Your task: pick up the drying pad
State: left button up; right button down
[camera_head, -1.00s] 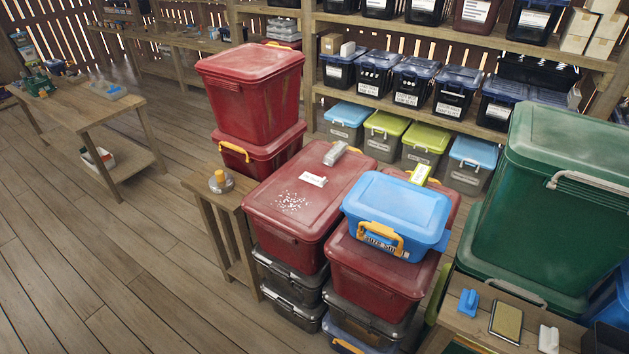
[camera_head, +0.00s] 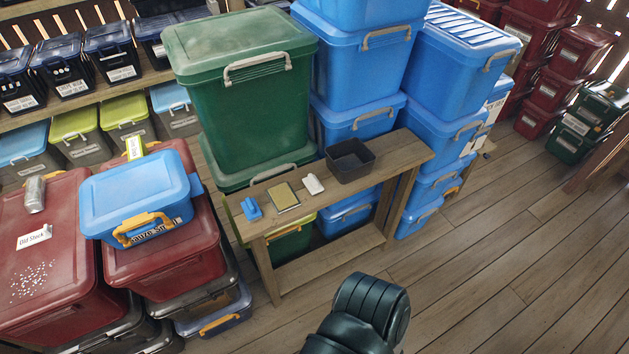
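A flat, tan rectangular pad with a dark border (camera_head: 283,196), which looks like the drying pad, lies on a narrow wooden bench (camera_head: 398,150). A blue brush-like tool (camera_head: 252,208) lies to its left and a small white item (camera_head: 313,184) to its right, both apart from it. A black open bin (camera_head: 350,161) stands further right on the bench. A dark rounded part of my own arm shows at the bottom centre, well in front of the bench. Neither gripper's fingers are in view.
Green lidded bins (camera_head: 240,100) stand right behind the bench, with stacked blue bins (camera_head: 360,75) beside them. Red bins (camera_head: 160,250) with a small blue bin (camera_head: 138,197) on top stand at the left. The wooden floor (camera_head: 520,230) is clear at right.

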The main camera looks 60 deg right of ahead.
aim_at(312, 182)
jog(key=z, duration=2)
